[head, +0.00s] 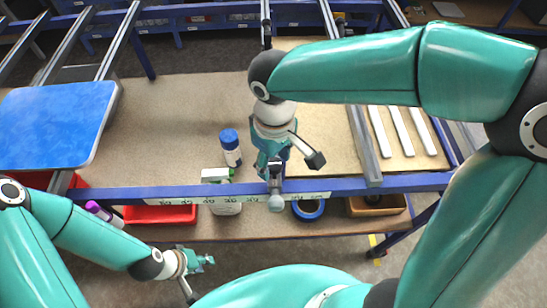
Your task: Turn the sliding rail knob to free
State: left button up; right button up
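A blue rail (400,183) with a pale number scale runs across the front of the workbench. A grey rounded knob (276,203) sits at the rail's front side, near the middle of the picture. My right gripper (273,172) points down just behind and above the knob, at the rail. Its fingertips are partly hidden by its own body, so I cannot tell whether they touch the slider or how far they are apart. My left gripper (204,261) is low in front of the bench, away from the rail; its finger opening is too small to make out.
A blue-capped bottle (231,148) and a white-green container (217,176) stand left of my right gripper. Below the rail are a red bin (160,214), a blue tape roll (308,210) and a wooden box (376,205). A blue panel (50,125) lies at left.

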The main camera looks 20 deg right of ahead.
jog(key=c, duration=0.8)
jog(key=shift+n, duration=0.4)
jog(key=n, duration=0.3)
jog(key=n+p, duration=0.1)
jog(key=n, duration=0.4)
jog(key=shift+r, duration=0.1)
jog(key=n+p, duration=0.1)
jog(key=n, duration=0.3)
jog(key=n+p, duration=0.1)
jog(key=n, duration=0.4)
jog(key=shift+p, duration=0.3)
